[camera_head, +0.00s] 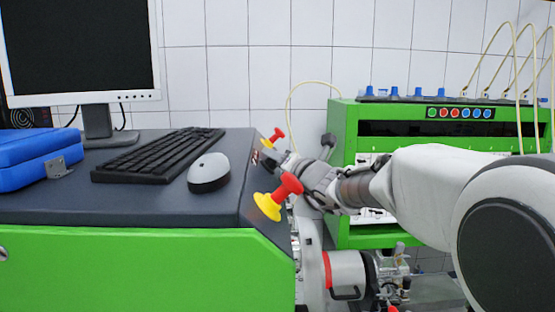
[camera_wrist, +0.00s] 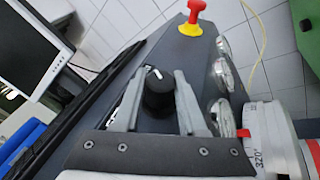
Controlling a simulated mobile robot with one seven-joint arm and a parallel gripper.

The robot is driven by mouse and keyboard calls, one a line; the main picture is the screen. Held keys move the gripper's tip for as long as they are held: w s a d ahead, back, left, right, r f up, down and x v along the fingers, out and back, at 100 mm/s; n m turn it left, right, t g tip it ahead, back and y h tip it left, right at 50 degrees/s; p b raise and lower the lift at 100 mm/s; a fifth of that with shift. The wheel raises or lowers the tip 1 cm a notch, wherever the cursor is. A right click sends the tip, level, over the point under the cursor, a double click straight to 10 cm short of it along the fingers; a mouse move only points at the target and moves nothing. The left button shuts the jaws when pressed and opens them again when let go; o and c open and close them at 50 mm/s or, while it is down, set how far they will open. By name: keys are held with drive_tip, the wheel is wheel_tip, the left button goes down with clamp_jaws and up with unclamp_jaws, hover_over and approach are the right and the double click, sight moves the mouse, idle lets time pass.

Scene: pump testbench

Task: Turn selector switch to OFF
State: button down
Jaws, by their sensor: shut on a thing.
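The selector switch (camera_wrist: 158,97) is a black round knob with a white mark on its top, on the dark sloped panel. In the wrist view it sits between the two grey fingers of my gripper (camera_wrist: 160,74). My gripper is shut on the knob, one finger on each side. The mark points toward the upper part of the wrist view. In the head view my gripper (camera_head: 268,156) reaches the right end of the console, and its body hides the knob. The switch's position lettering cannot be read.
A red-and-yellow emergency button (camera_head: 279,197) stands close in front of my gripper. Another red button (camera_head: 277,134) is behind it. A mouse (camera_head: 209,172) and keyboard (camera_head: 158,153) lie on the console; a green test unit (camera_head: 346,124) stands right.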

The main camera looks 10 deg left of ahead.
drive_tip(key=shift+f+b, duration=0.2)
drive_tip(key=shift+b, duration=0.25)
drive_tip(key=n+y+b, duration=0.2)
drive_tip(key=shift+w+d+f+g+y, duration=0.1)
drive_tip(key=shift+d+f+g+y, duration=0.1)
drive_tip(key=shift+g+y, duration=0.1)
drive_tip(key=shift+a+n+g+y+b, duration=0.1)
drive_tip(key=shift+n+g+y+b, duration=0.6)
drive_tip(key=shift+n+y+b, duration=0.35)
drive_tip(key=n+g+y, duration=0.1)
drive_tip(key=n+g+y+b, duration=0.1)
drive_tip(key=n, duration=0.1)
drive_tip(key=shift+r+y, duration=0.2)
drive_tip(key=shift+y, duration=0.15)
drive_tip(key=shift+r+n+g+y, duration=0.2)
drive_tip(key=shift+n+g+y, duration=1.3)
drive_tip(key=shift+n+g, duration=0.7)
drive_tip(key=shift+a, duration=0.1)
drive_tip(key=shift+c, duration=2.4)
unclamp_jaws()
